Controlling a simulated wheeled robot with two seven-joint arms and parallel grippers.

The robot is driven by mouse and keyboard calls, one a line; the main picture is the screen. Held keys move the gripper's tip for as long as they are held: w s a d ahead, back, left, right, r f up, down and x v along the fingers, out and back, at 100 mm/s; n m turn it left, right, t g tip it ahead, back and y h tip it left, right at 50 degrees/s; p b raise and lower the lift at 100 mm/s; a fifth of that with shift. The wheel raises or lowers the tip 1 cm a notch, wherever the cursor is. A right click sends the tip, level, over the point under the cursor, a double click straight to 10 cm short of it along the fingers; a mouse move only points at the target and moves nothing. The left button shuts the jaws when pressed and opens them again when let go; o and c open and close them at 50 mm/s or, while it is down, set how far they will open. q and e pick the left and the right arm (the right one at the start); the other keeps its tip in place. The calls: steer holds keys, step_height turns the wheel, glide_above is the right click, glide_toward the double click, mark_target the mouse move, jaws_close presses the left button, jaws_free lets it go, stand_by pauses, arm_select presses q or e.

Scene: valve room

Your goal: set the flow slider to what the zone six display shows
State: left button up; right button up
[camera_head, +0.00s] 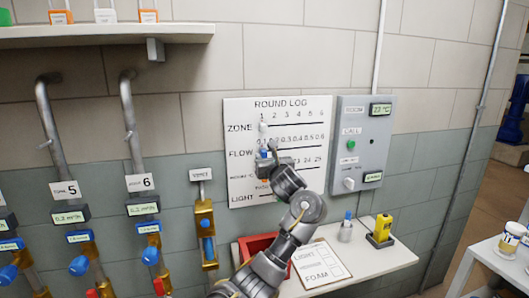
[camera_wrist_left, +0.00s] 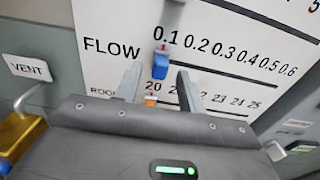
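The round log board (camera_head: 300,106) hangs on the wall with rows for zone, flow and others. The blue flow slider (camera_head: 264,153) is at the left end of its row; in the left wrist view the slider (camera_wrist_left: 161,63) is just under 0.1. The zone six display (camera_head: 143,209), under the label 6 (camera_head: 140,183), seems to read 0.2 m³/h, in small print. My left gripper (camera_head: 270,157) is at the board, partly hiding the lower rows. In the left wrist view the gripper (camera_wrist_left: 159,82) is open, its fingers either side of the slider, not visibly gripping it. My right gripper is out of view.
A white zone slider (camera_head: 263,127) is just above the flow row. An orange slider (camera_wrist_left: 151,100) is below it. A grey control box (camera_head: 360,150) is right of the board. A shelf (camera_head: 395,258) below holds a red tray (camera_head: 256,246) and a yellow device (camera_head: 382,229).

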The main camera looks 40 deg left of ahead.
mark_target(265, 155)
arm_select(q)
steer(key=shift+p+x, duration=0.3)
steer(key=shift+x, duration=1.4)
jaws_close()
